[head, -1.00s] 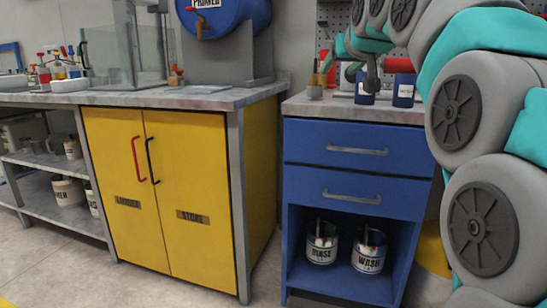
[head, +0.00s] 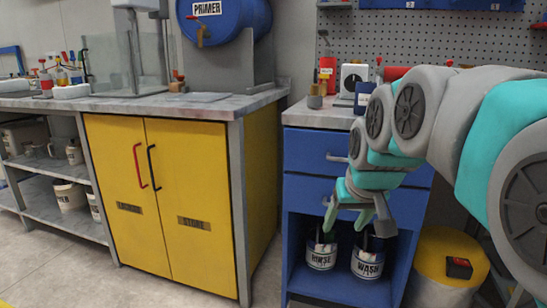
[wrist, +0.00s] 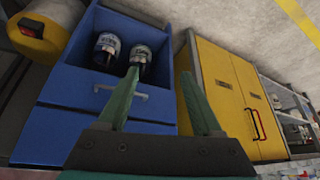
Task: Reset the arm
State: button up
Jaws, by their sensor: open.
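My gripper (head: 358,215) is in front of the blue cabinet (head: 308,158), at the height of its lower drawer and the top of its open shelf. Its green fingers point downward and stand apart with nothing between them; they also show in the wrist view (wrist: 165,95). My arm reaches in from the right in the head view and hides part of the drawers and their handles.
The RINSE can (head: 321,257) and WASH can (head: 367,263) stand on the cabinet's open shelf. A yellow cabinet (head: 180,200) stands to the left, with a blue PRIMER drum (head: 235,22) above it. A yellow-topped drum (head: 450,255) stands at lower right. The floor in front is clear.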

jog(key=s+f+g, duration=0.2)
jog(key=s+f, duration=0.3)
jog(key=s, duration=0.4)
jog(key=s+f+g+p, duration=0.1)
jog(key=s+f+g, duration=0.2)
jog(key=s+f, duration=0.3)
jog(key=s+d+f+g+p, duration=0.1)
jog(key=s+f, duration=0.4)
jog(key=s, duration=0.8)
jog(key=shift+s+f+m+g+h, duration=0.3)
jog(key=shift+f+g, duration=0.1)
jog(key=shift+g, duration=0.3)
